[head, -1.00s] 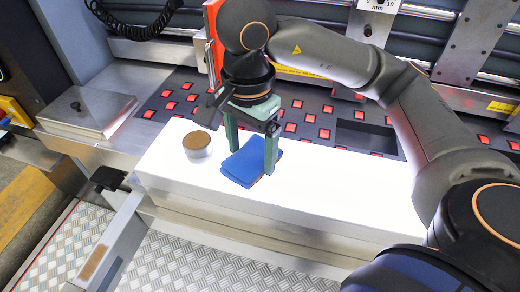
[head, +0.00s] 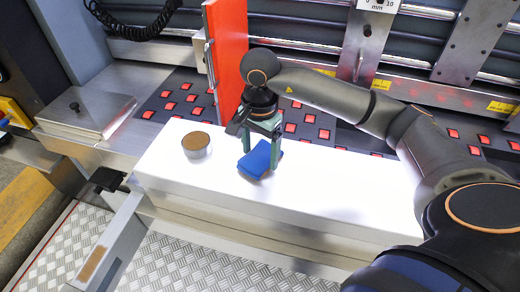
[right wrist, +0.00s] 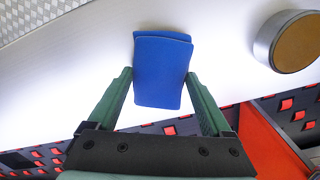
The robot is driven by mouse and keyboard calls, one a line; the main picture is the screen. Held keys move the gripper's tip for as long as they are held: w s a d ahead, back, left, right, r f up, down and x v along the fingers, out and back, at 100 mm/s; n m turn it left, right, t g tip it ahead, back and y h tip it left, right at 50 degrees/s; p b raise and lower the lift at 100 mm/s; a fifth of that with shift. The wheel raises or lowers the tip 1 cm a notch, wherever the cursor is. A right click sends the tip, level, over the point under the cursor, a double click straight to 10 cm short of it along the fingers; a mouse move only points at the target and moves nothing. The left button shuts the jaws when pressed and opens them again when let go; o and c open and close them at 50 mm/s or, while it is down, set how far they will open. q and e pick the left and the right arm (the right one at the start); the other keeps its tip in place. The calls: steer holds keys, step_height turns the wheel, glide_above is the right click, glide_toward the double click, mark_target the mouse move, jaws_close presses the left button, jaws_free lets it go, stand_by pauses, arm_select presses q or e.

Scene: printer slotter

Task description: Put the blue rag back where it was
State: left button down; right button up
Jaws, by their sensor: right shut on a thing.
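The blue rag (head: 258,160) is at the white, brightly lit bench top (head: 345,190), right of the round tin. My right gripper (head: 262,160) comes down over it from behind, and its green fingers are shut on the rag. In the right wrist view, the rag (right wrist: 162,70) is a folded blue pad between the two fingertips (right wrist: 159,76). I cannot tell whether the rag still touches the bench top. My left gripper is not in view.
A round tin with a brown top (head: 196,145) stands left of the rag. A red upright panel (head: 228,50) with a handle stands behind my gripper. A metal plate with a knob (head: 85,112) is at the left. The right part of the bench top is clear.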

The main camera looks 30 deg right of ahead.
mark_target(260, 156)
steer(key=shift+f+b, duration=0.2)
steer(key=shift+b, duration=0.1)
steer(key=o, duration=1)
steer(key=shift+r, duration=0.1)
steer(key=shift+r, duration=0.1)
steer(key=shift+r+p, duration=0.2)
steer(key=shift+p, duration=0.2)
step_height(260, 156, up, 12)
steer(key=shift+f+p, duration=0.1)
steer(key=shift+p, duration=0.4)
